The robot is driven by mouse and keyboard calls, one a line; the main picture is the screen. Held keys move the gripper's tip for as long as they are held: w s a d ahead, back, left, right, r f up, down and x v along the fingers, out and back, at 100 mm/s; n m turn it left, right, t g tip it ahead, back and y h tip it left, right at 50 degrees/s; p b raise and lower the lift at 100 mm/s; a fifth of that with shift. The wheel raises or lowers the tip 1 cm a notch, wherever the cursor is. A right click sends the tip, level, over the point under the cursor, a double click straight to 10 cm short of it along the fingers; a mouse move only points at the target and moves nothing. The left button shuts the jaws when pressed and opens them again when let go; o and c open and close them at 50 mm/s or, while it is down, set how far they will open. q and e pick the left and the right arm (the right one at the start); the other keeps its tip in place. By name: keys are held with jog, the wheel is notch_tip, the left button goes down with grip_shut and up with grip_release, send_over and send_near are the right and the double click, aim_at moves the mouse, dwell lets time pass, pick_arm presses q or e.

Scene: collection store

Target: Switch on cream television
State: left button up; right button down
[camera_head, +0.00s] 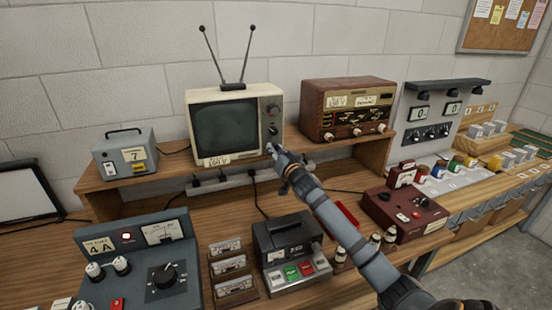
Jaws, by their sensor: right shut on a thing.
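The cream television (233,93) stands on the wooden shelf, with two antenna rods on top. Its screen (225,125) is dark. Round dark knobs (273,108) run down the panel right of the screen, and a paper label (216,161) is on its lower front edge. My right gripper (270,148) is at the bottom of this panel, shut on a small control of the television. Its fingers hide that control, so its position cannot be seen. My left gripper is not in view.
A brown radio (346,96) stands right of the television, and a grey box (125,154) stands left. A power strip (222,180) lies behind.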

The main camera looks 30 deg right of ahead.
jog(key=shift+f+m+h+b, duration=0.15)
jog(key=shift+m+h+b, duration=0.25)
jog(key=shift+m+b, duration=4)
jog(key=shift+m, duration=0.3)
jog(key=c, duration=1.1)
grip_release()
